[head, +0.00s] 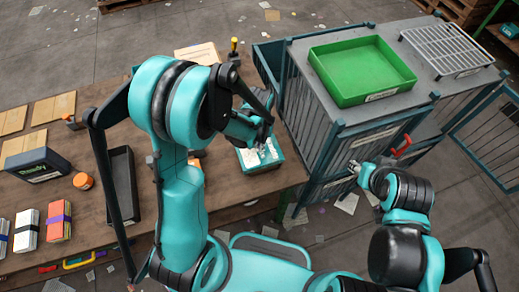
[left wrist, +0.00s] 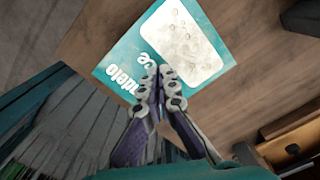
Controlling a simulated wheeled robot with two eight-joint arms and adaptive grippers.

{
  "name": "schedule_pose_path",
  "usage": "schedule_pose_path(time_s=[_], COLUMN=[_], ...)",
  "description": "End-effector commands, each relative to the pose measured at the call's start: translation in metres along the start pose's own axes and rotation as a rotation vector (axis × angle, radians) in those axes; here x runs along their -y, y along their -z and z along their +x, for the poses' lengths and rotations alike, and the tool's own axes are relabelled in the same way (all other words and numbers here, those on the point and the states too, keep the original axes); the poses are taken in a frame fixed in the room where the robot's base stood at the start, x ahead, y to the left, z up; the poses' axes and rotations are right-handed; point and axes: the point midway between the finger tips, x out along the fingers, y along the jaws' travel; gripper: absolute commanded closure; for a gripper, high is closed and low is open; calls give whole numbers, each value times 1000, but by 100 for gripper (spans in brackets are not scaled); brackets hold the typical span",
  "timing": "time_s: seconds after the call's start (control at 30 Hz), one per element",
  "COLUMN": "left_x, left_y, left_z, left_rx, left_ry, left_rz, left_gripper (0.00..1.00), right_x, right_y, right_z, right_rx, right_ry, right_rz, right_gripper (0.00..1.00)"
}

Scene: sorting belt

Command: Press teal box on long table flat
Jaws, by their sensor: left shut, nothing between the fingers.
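The teal box (head: 268,158) lies near the right end of the long brown table (head: 100,98). Its top has a pale panel and white lettering, and it fills the upper middle of the left wrist view (left wrist: 118,65). My left gripper (head: 262,148) is above the box. In the left wrist view its shut, empty fingertips (left wrist: 160,70) overlap the lettering beside the pale panel; I cannot tell whether they touch. My left gripper hides part of the box. My right gripper (head: 356,169) hangs beside the grey cage, away from the box; its fingers are too small to judge.
A grey cage (head: 318,130) stands right of the table, with a green tray (head: 360,70) and a wire rack (head: 447,50) on top. A black tray (head: 122,190), an orange-lidded jar (head: 83,181) and several packs lie on the table's left part.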

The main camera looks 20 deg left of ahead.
Motion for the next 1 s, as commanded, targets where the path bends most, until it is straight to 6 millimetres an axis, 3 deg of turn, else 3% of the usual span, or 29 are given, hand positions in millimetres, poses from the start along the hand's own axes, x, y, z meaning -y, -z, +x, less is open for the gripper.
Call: schedule_pose_path(time_s=[0.77,1.0], left_x=[0,0], left_y=[0,0], left_z=[21,20], left_rx=[0,0], left_ry=[0,0], left_rz=[0,0], left_gripper=[100,100], right_x=[0,0], right_y=[-12,-11], right_z=[16,15], right_rx=[0,0], right_ry=[0,0], right_rz=[0,0], right_gripper=[60,60])
